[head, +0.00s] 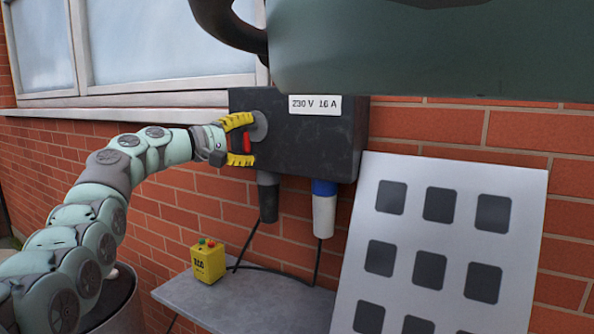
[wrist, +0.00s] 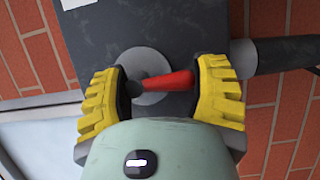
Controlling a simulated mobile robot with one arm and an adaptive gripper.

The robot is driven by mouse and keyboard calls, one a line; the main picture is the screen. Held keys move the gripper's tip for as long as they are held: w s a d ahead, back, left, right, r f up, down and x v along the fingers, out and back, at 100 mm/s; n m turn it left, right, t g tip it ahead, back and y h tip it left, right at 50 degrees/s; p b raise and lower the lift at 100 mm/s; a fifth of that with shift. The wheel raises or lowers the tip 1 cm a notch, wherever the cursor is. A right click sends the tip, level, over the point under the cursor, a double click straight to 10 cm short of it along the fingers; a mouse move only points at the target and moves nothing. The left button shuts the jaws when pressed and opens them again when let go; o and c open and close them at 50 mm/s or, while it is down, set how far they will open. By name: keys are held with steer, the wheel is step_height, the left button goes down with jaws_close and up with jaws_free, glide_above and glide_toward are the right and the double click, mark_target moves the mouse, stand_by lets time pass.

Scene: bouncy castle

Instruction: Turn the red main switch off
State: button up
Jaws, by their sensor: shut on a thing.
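The red main switch (head: 246,142) is a red handle on a grey round disc (head: 259,126), on the front of a dark grey box (head: 310,143) on the brick wall. The handle points downward in the head view. My gripper (head: 245,140), with yellow fingers, is shut on the red switch, one finger above it and one below. In the wrist view the red switch (wrist: 168,82) lies between the fingers of my gripper (wrist: 160,88), pointing right from the disc. The left finger is near the disc, and the right finger is at the handle's tip.
Two plugs, grey (head: 268,200) and blue-white (head: 324,210), hang under the box with cables. A yellow box with buttons (head: 208,262) stands on a grey shelf (head: 255,300) below. A pale panel with dark squares (head: 460,185) leans at right. A large dark-green thing (head: 430,50) hangs above.

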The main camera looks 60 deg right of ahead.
steer(key=shift+d+f, duration=0.1)
steer(key=shift+f, duration=0.35)
steer(key=o, duration=1.1)
steer(key=shift+s, duration=0.1)
steer(key=shift+r, duration=0.15)
steer(key=v, duration=1.2)
